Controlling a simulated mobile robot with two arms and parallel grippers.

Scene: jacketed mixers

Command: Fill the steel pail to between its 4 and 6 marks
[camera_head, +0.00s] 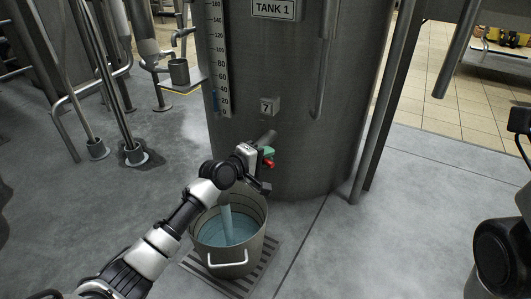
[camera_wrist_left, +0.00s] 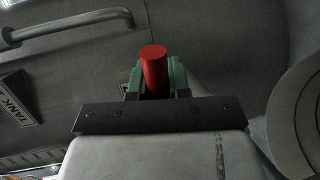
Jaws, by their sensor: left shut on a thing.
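The steel pail (camera_head: 256,252) stands upright on a floor grate at the foot of the tank. Blue liquid (camera_head: 226,232) covers its inside, with a pale blue stream (camera_head: 226,216) falling into it. I cannot read any marks on the pail's wall. My left gripper (camera_head: 266,157) is at the tank's outlet above the pail, shut on a red handle. In the left wrist view the red handle (camera_wrist_left: 154,68) sits between the green fingers. The outlet itself is mostly hidden by my left arm. My right gripper is not in view.
The tank (camera_head: 300,120), labelled TANK 1, carries a level scale (camera_head: 219,60) and a small plate reading 7 (camera_head: 270,106). Pipes (camera_head: 105,70) rise from the floor at left. Another small pail (camera_head: 179,72) stands behind. The floor right of the grate (camera_head: 262,272) is clear.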

